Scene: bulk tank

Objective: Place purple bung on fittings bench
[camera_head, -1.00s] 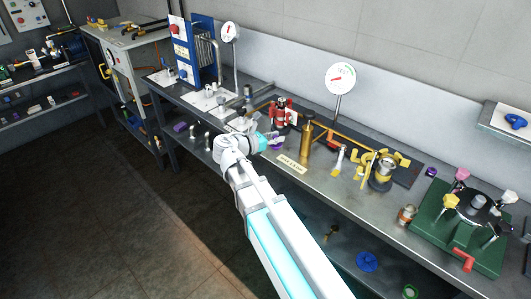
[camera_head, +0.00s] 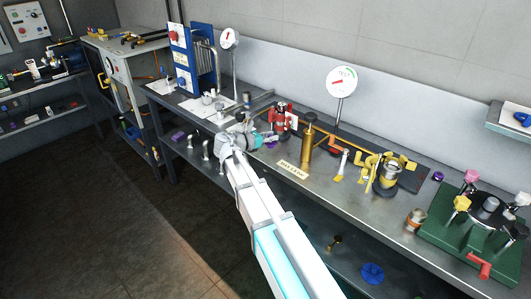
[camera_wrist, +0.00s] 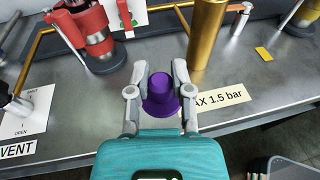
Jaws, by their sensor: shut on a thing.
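A purple bung (camera_wrist: 161,92) with a round flange sits between the fingers of my gripper (camera_wrist: 161,97) in the wrist view. My gripper is shut on it, over the long grey bench top (camera_wrist: 250,85). The wrist view does not clearly show whether the bung touches the bench. In the head view my gripper (camera_head: 268,140) is at the bench's front part, left of the "MAX 1.5 bar" label (camera_head: 291,170), with a bit of purple showing at it. Several benches are in view, and none carries a legible fittings name.
A red valve (camera_head: 281,118) and a brass cylinder (camera_head: 308,142) stand close behind and right of my gripper. Yellow fittings (camera_head: 384,172) and a green stand (camera_head: 470,235) are farther right. A blue plate unit (camera_head: 192,58) stands left. Free bench shows near the label's front.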

